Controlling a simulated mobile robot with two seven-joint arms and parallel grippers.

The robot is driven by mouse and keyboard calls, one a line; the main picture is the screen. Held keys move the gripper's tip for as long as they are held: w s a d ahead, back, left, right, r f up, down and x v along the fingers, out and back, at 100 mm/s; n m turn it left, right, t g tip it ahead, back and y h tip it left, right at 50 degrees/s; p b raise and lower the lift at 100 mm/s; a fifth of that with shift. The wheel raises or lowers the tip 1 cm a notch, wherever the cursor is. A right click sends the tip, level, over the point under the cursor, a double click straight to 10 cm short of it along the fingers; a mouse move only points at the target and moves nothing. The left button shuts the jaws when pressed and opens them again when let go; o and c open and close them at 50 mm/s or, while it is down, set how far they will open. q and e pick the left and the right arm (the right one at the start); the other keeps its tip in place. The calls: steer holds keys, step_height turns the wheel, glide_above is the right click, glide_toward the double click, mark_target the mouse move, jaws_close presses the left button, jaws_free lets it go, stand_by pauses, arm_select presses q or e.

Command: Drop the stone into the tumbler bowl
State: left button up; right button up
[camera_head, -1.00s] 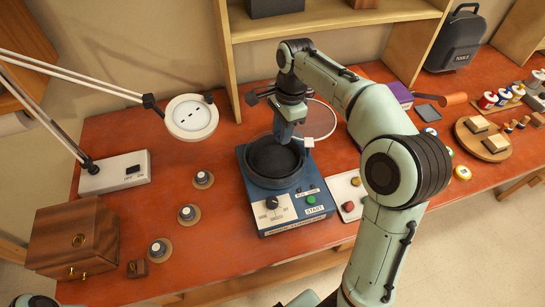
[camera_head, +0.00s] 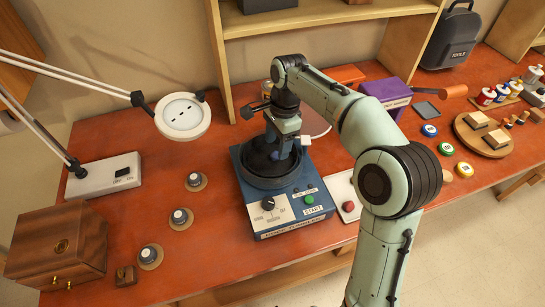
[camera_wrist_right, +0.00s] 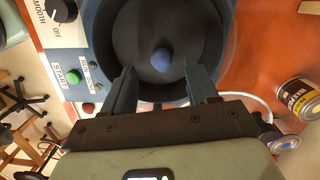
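The rock tumbler (camera_head: 285,212) is a blue box with a knob and a green START button, and its dark round bowl (camera_head: 256,182) sits on top. My right gripper (camera_head: 277,156) points down into the bowl. In the right wrist view this gripper (camera_wrist_right: 159,68) is open, its two fingers wide apart over the bowl (camera_wrist_right: 205,25). A small blue stone (camera_wrist_right: 162,60) shows between and beyond the fingertips, against the dark bowl floor, with gaps to both fingers. The stone is not visible in the head view. My left gripper is not in view.
A magnifier lamp (camera_head: 183,116), several small knobs on round bases and a wooden box (camera_head: 56,246) stand to the left. A white tray with a red button (camera_head: 348,206), a purple box (camera_head: 386,92) and coloured discs lie to the right.

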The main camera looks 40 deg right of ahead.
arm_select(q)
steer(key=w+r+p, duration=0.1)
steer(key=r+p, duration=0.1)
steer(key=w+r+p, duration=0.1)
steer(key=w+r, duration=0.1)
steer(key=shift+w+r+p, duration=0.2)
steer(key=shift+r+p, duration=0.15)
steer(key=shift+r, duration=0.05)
arm_select(e)
step_height(320, 180, up, 13)
steer(key=d, duration=0.1)
steer(key=shift+d+r, duration=0.2)
steer(key=shift+d, duration=0.15)
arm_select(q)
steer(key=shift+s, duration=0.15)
arm_select(e)
steer(key=shift+s+f, duration=0.1)
steer(key=shift+s, duration=0.05)
